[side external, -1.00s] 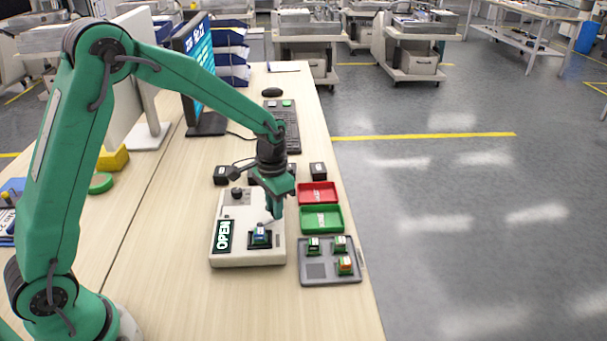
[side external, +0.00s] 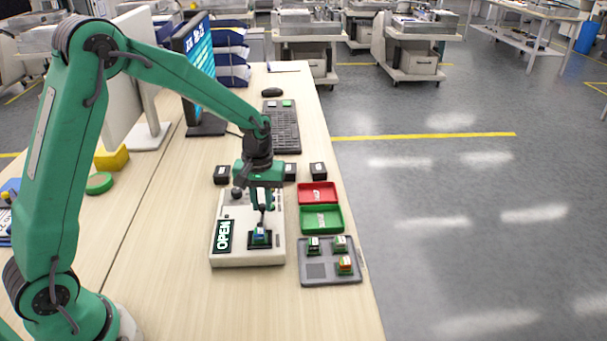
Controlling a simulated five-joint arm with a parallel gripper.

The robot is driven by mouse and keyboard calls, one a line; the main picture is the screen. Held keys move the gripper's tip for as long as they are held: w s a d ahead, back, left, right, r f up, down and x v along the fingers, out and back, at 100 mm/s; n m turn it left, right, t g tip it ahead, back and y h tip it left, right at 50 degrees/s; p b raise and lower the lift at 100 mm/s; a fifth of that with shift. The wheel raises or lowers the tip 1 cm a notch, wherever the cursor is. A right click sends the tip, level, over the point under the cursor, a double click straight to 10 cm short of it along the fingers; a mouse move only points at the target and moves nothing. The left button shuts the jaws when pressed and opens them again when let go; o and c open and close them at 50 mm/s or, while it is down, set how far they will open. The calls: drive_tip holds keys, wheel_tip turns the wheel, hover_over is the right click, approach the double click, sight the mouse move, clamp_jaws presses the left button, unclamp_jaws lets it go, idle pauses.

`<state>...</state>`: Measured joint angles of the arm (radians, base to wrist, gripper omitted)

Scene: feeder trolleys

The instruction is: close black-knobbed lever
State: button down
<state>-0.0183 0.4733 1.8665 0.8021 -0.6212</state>
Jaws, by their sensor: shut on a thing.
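A white test station (side external: 248,256) stands on the table, with a sign reading OPEN (side external: 223,236) on its left front. A small blue-and-white part sits in the station's dark socket (side external: 260,238). My gripper (side external: 262,208) is just above and behind this socket, pointing down. The knob itself is mostly hidden by the fingers.
A grey tray (side external: 315,272) with several small parts lies right of the station, near the table edge. Behind it are a green bin (side external: 321,219) and a red bin (side external: 317,193). Small black boxes (side external: 318,171) stand behind the station. The table in front is clear.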

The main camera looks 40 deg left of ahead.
drive_tip(key=shift+s+a+n, duration=0.2)
drive_tip(key=shift+a+n, duration=0.05)
drive_tip(key=shift+n, duration=0.65)
drive_tip(key=c, duration=1.3)
unclamp_jaws()
drive_tip(key=shift+r, duration=3.95)
